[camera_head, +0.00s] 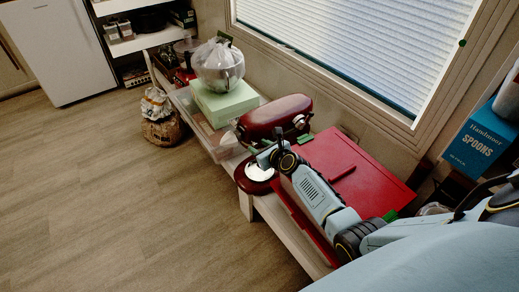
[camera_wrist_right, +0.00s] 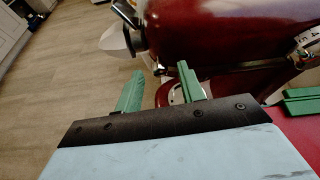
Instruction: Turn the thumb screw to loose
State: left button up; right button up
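The dark red stand mixer (camera_head: 275,115) stands on the bench, and its red head (camera_wrist_right: 215,35) fills the top of the right wrist view. A black and silver knob-like part (camera_wrist_right: 132,24) sticks out at the left end of the head there. I cannot tell for sure whether it is the thumb screw. My right gripper (camera_wrist_right: 159,87) is open beside the mixer, its two green fingers apart with nothing gripped between them. In the head view the right gripper (camera_head: 265,158) is over the mixer's base (camera_head: 250,185), below the head. My left gripper is not in view.
A blue spoons box (camera_head: 478,145) is at the right. The floor at left is largely clear.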

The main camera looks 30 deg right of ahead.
jog(key=shift+w, duration=0.2)
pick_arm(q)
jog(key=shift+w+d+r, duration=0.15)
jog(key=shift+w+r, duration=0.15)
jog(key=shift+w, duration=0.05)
pick_arm(e)
grip_shut()
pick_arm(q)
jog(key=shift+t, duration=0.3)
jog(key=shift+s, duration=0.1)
